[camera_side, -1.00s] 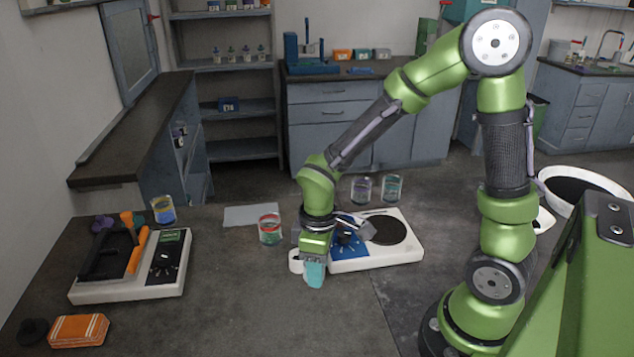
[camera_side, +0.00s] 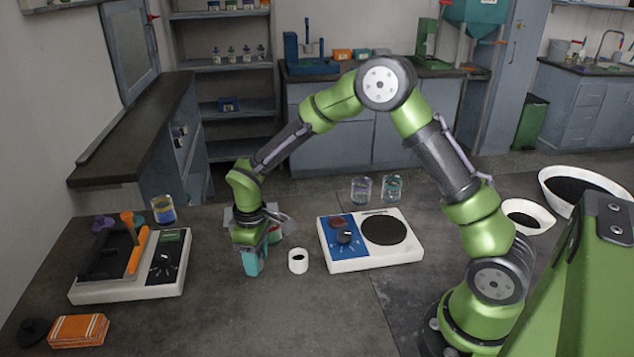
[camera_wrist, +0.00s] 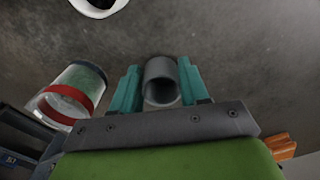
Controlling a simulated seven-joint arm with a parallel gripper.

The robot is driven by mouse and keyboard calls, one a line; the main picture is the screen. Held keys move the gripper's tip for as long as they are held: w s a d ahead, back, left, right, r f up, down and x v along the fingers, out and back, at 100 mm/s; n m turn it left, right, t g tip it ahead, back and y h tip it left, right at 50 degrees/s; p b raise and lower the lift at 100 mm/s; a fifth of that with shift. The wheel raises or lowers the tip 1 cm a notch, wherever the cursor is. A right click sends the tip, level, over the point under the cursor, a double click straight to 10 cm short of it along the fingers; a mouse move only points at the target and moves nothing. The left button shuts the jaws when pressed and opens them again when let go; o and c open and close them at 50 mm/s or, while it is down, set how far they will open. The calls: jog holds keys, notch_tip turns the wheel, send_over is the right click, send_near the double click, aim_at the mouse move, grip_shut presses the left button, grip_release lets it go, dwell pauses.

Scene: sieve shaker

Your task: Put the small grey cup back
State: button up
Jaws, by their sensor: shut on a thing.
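A small grey cup (camera_wrist: 161,82) sits between the teal fingers of my gripper (camera_wrist: 160,88) in the wrist view, and the fingers are shut on it. In the side view my gripper (camera_side: 252,264) points down over the table, left of the small white cup. The grey cup is hidden behind the fingers there. I cannot tell whether it touches the table.
A white cup (camera_side: 298,261) stands to the right of my gripper. A red-banded beaker (camera_wrist: 70,92) is close beside the fingers. A scale-like device (camera_side: 371,240) lies right, a shaker device (camera_side: 130,290) left.

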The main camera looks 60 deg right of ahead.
jog(key=shift+f, duration=0.3)
jog(key=shift+f, duration=0.1)
jog(key=shift+f, duration=0.1)
jog(key=o, duration=1)
